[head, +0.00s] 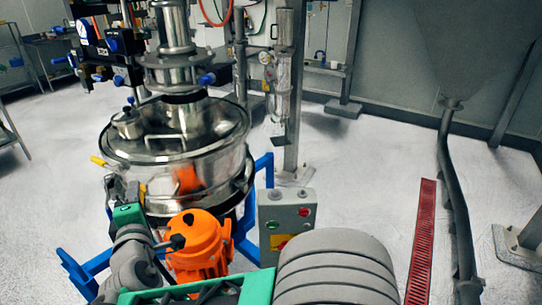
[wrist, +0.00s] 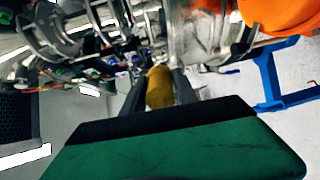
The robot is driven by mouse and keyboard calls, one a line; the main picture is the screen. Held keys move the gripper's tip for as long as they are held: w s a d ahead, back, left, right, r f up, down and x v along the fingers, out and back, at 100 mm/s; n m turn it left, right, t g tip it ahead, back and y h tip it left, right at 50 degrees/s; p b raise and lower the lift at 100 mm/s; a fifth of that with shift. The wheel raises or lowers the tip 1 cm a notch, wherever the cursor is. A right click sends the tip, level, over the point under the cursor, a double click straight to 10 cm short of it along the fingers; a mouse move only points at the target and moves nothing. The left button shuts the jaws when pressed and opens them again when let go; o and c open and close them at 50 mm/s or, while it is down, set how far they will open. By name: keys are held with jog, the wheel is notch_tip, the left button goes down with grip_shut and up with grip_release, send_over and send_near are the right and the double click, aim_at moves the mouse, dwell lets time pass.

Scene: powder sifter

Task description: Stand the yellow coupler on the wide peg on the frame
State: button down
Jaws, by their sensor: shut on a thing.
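My gripper (wrist: 158,84) is shut on the yellow coupler (wrist: 159,90), which sits between its two dark fingers in the wrist view. The fingers hide the coupler's sides. In the head view my gripper (head: 123,188) is at the left front of the steel sifter drum, above the blue frame (head: 86,272). Small yellow patches show near it there, but I cannot tell which is the coupler. The frame also shows in the wrist view (wrist: 268,80). I cannot make out the wide peg in either view.
The steel sifter (head: 178,150) stands close beyond my gripper. An orange motor (head: 198,245) and a grey control box (head: 289,222) are to its right. A red floor grate (head: 421,240) lies at the right. Open floor shows at the far left.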

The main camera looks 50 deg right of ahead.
jog(key=s+d+f+m+g+h, duration=0.1)
jog(key=s+d+m+g, duration=0.35)
jog(key=d, duration=0.35)
jog(key=s+d+f+m+g, duration=0.1)
jog(key=s+d+m+g, duration=0.25)
jog(key=d+g, duration=0.3)
jog(key=s+d+f+m+g+h, duration=0.1)
jog(key=s+d+m+g, duration=0.25)
jog(key=d, duration=0.55)
jog(key=s+d+r+m+y, duration=0.2)
jog(key=s+m+y, duration=0.3)
jog(key=s+m, duration=0.3)
jog(key=s+d+r+m+y, duration=0.2)
jog(key=s+d+m+y, duration=0.3)
jog(key=s+m, duration=0.3)
jog(key=s, duration=0.4)
jog(key=shift+r+m, duration=0.2)
jog(key=shift+m, duration=0.15)
